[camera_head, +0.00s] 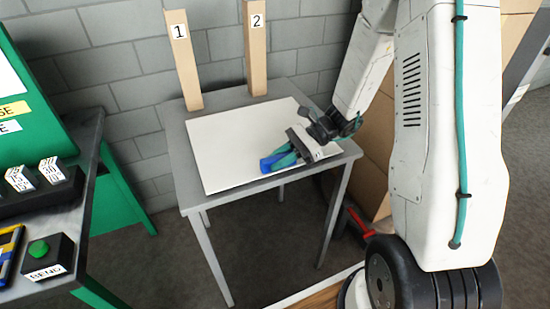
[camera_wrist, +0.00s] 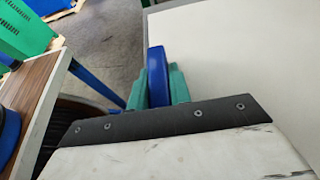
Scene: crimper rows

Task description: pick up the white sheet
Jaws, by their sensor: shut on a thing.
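The white sheet (camera_head: 225,143) lies flat on the grey table; it also fills the right of the wrist view (camera_wrist: 250,60). My gripper (camera_head: 277,160) reaches in from the right, low over the sheet's front edge. In the wrist view its two teal fingers (camera_wrist: 160,86) are shut on a blue piece (camera_wrist: 156,68) at the sheet's edge. I cannot tell whether the blue piece is fixed to the sheet. The fingertips hide part of the front edge.
The grey table (camera_head: 200,203) carries two wooden posts at the back, labelled 1 (camera_head: 184,60) and 2 (camera_head: 256,50). A block wall stands behind. A second bench with a green button box (camera_head: 42,255) is at the left. Floor between them is clear.

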